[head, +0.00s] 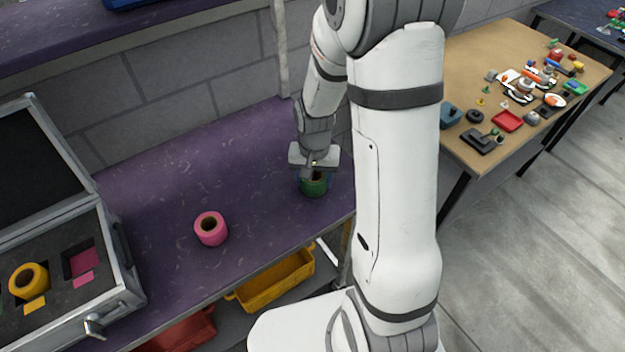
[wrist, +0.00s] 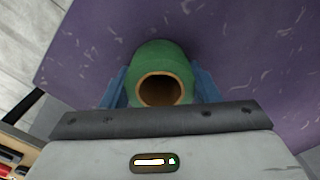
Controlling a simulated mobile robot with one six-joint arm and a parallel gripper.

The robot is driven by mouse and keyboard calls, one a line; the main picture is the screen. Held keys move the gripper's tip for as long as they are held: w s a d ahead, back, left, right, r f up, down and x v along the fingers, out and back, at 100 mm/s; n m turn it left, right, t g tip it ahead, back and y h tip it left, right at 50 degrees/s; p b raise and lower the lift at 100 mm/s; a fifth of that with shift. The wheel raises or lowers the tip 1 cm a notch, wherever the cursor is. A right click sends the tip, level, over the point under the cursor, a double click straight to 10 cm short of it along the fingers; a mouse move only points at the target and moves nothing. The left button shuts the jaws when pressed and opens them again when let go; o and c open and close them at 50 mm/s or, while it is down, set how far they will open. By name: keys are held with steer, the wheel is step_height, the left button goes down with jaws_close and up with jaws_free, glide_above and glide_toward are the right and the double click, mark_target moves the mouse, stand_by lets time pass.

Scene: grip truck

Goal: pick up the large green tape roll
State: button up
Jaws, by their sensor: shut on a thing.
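The large green tape roll (head: 314,187) is at the right end of the purple bench, near its front edge. My gripper (head: 313,174) is above it with the fingers down around it. In the wrist view the green roll (wrist: 162,62) sits between the two blue fingers (wrist: 160,90), its brown core facing the camera. The gripper is shut on the roll. The roll looks upright, and I cannot tell whether it touches the bench.
A pink tape roll (head: 211,228) stands on the purple bench (head: 160,190). An open case (head: 120,262) at left holds a yellow roll (head: 29,279) in foam. A yellow bin (head: 275,281) and a red bin (head: 182,331) are below. A wooden table (head: 465,60) with several small items stands at right.

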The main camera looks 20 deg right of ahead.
steer(key=shift+r, duration=0.15)
step_height(320, 180, up, 10)
stand_by(0.3)
steer(key=shift+f, duration=0.25)
